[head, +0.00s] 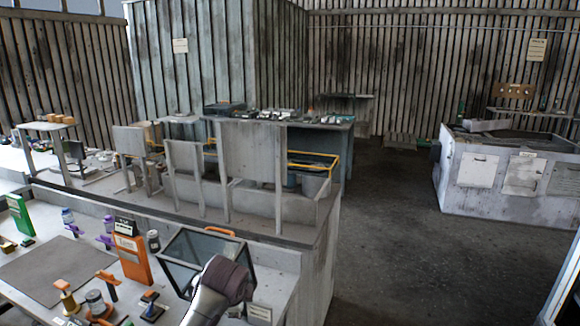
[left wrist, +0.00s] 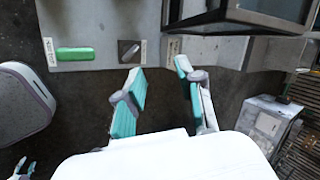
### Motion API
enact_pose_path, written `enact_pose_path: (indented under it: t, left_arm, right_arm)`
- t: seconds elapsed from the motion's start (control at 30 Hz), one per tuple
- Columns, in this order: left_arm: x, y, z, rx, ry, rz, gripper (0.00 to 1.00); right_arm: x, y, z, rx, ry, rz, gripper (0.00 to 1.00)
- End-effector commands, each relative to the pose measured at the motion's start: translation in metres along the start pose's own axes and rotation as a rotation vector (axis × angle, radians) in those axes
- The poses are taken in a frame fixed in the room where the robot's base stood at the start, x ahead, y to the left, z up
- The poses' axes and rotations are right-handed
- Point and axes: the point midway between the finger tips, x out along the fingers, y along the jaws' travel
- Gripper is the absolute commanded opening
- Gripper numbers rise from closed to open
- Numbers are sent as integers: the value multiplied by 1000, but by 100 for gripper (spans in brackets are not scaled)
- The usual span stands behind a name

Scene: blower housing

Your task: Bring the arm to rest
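My left gripper (left wrist: 161,82) shows in the left wrist view with its two teal-padded fingers spread apart and nothing between them. It hangs over dark floor, just short of a grey bench edge (left wrist: 95,25). In the head view a grey and purple part of my arm shows at the bottom middle, in front of a dark-framed glass box (head: 187,250); no fingers show there. Small teal fingers at the lower left corner of the left wrist view look like my right gripper (left wrist: 22,168); they are too small to tell whether open or shut.
The near bench holds a grey mat (head: 55,270), an orange stand (head: 133,258), a green stand (head: 19,214) and small parts. A green block (left wrist: 75,54) lies near the bench edge. A white cabinet (head: 505,175) stands at the right; floor (head: 400,240) before it is clear.

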Motion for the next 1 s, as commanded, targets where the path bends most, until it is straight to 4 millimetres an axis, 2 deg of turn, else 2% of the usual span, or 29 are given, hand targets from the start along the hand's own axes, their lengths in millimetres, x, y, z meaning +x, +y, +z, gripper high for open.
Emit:
enact_pose_path:
  t: [0.03,0.1,0.17,0.23,0.4,0.5,0.7,1.0]
  left_arm:
    - [7,25,0,-51,15,20,37]
    - [12,59,2,-146,35,46,37]
    - [15,94,5,-244,51,72,37]
    - [14,139,11,-379,63,107,37]
    - [-7,240,35,-714,51,181,37]
    - [-25,281,49,-869,31,208,37]
    - [-56,331,70,-1076,-12,233,37]
    - [-97,376,92,-1277,-72,248,37]
  right_arm:
    - [0,0,3,0,-4,-1,40]
    - [0,-1,6,0,-10,-1,40]
    - [0,0,10,-1,-15,-1,40]
    - [0,0,11,-1,-18,0,40]
    - [0,4,10,-3,-16,4,40]
    - [0,5,9,-4,-14,6,40]
    - [0,6,9,-4,-14,7,40]
    - [0,7,8,-4,-11,8,40]
